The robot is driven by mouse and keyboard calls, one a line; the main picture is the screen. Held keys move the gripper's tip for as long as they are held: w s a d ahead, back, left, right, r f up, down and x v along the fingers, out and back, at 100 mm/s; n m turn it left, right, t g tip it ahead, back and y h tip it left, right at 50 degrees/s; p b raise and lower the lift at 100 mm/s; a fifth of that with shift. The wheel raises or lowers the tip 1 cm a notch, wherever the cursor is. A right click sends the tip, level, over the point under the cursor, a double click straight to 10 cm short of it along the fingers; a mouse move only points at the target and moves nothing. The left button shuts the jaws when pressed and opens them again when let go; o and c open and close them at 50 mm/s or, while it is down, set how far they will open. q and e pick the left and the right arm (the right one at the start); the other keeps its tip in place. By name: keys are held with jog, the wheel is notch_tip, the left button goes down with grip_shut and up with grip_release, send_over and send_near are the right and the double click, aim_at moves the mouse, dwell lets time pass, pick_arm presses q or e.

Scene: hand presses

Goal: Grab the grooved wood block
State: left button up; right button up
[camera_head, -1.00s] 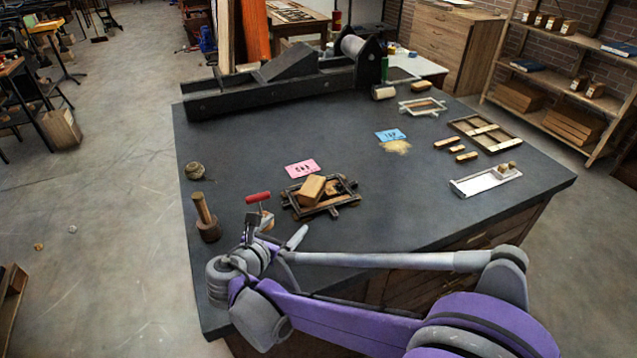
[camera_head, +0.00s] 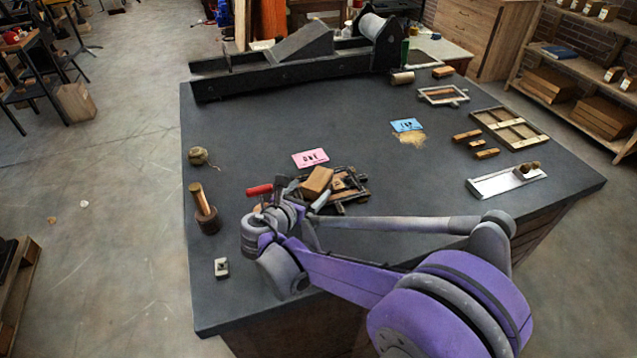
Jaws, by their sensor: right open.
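A tan wood block (camera_head: 318,180) lies tilted in a small dark frame (camera_head: 352,206) near the middle of the bench; I cannot make out a groove in it. My right gripper (camera_head: 302,192) is open at the near left side of this block, its fingers spread and nothing seen between them. I cannot tell if a finger touches the block. A small pale block with a dark slot (camera_head: 222,268) stands near the bench's front left; its material is unclear. My left gripper is out of view.
A red-handled tool (camera_head: 259,189) is partly hidden behind my right gripper. Pink (camera_head: 310,158) and blue (camera_head: 407,125) cards lie behind. The bench's middle back is clear.

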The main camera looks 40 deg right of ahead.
aim_at(318, 182)
jog(key=x, duration=0.5)
jog(key=shift+d+r, duration=0.15)
jog(key=shift+d, duration=0.2)
jog(key=shift+s, duration=0.1)
grip_shut()
jog(key=shift+r, duration=0.1)
